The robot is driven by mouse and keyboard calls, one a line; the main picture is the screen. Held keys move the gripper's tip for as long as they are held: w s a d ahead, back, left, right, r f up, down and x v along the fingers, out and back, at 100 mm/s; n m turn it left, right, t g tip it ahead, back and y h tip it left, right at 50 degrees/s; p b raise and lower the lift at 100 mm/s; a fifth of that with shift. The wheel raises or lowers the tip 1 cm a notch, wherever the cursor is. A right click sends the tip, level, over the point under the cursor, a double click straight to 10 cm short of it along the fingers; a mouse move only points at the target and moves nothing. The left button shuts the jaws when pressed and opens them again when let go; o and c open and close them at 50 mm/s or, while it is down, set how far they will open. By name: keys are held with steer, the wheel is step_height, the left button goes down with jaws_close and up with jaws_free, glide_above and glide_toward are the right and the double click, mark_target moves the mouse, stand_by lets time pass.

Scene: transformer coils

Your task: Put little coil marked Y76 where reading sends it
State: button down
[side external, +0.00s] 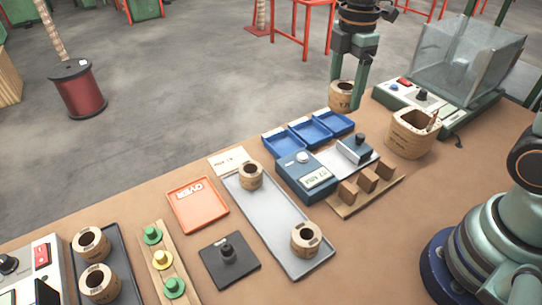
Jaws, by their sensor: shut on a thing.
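My gripper (346,84) points down at the back of the bench, shut on a small tan coil (340,97). The coil is upright, behind the blue bins; its dark marking is too small to read surely. A blue meter (291,179) has a small display (316,177) whose figures I cannot read surely. A pale plate with a black-knobbed fixture (355,149) adjoins it. Three blue bins (284,141) stand in a row behind the meter. An orange-red tray (197,204) reads OVER and is empty. A white card (229,161) has small, unclear print.
A grey tray (272,218) holds two coils; a dark tray (119,262) at left holds two more. Beside them are a coloured-knob rack (163,261) and black post plate (230,260).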

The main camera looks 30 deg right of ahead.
steer(key=s+a+r+n, duration=0.15)
steer(key=a+n, duration=0.25)
steer(key=a, duration=0.6)
steer(key=s+a+n, duration=0.2)
steer(key=a+n, duration=0.1)
steer(key=a, duration=0.7)
step_height(320, 180, down, 15)
steer(key=shift+r, duration=0.1)
steer(key=shift+f, duration=2.4)
steer(key=shift+f, duration=0.1)
jaws_free()
